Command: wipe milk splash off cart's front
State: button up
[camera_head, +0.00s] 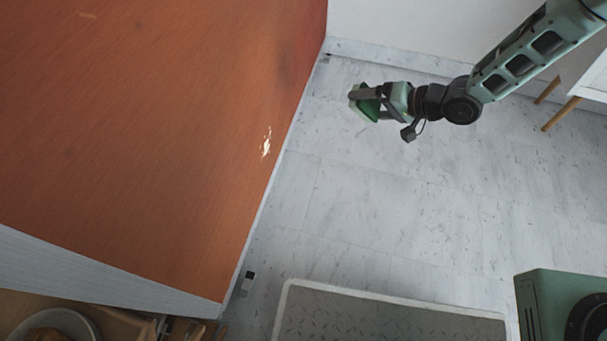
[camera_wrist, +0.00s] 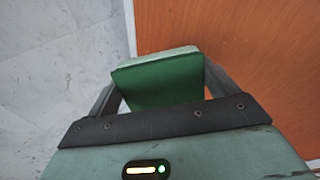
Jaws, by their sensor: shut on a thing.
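The milk splash (camera_head: 266,142) is a small pale, glossy patch on the orange-brown wooden front of the cart (camera_head: 150,110), near its lower edge. My gripper (camera_head: 362,102) is to the right of the splash, over the marble floor and apart from the cart front. It is shut on a green sponge (camera_wrist: 160,82) with a paler edge, which fills the space between the fingers in the wrist view. The cart's front (camera_wrist: 250,50) also shows behind the sponge there. The splash cannot be made out in the wrist view.
A grey textured mat (camera_head: 390,320) lies on the floor at the bottom. A white piece of furniture with wooden legs (camera_head: 553,117) stands at the upper right. A plate (camera_head: 55,328) sits at the lower left. The marble floor (camera_head: 400,200) between is clear.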

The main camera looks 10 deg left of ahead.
aim_at(271, 137)
jog(key=s+a+f+n+g+y+b, duration=0.25)
jog(key=s+a+f+y+b, duration=0.45)
jog(key=s+a+f+b, duration=0.6)
jog(key=shift+t, duration=0.25)
jog(key=shift+s+a+r+b, duration=0.1)
jog(key=shift+a+r+b, duration=0.2)
jog(key=shift+a, duration=0.75)
jog(key=shift+s+a+r+b, duration=0.1)
jog(key=shift+a+r, duration=0.3)
jog(key=shift+a, duration=0.7)
jog(key=shift+s+a+r+b, duration=0.1)
jog(key=shift+a+r+b, duration=0.2)
jog(key=shift+a, duration=0.75)
jog(key=shift+w+a, duration=0.1)
jog(key=shift+a, duration=0.8)
jog(key=shift+w+d, duration=0.15)
jog(key=shift+w, duration=0.85)
jog(key=shift+w+d, duration=0.1)
jog(key=shift+w, duration=0.85)
jog(key=shift+w+r, duration=0.1)
jog(key=shift+w, duration=1.85)
jog(key=shift+d+r, duration=0.1)
jog(key=shift+s, duration=0.15)
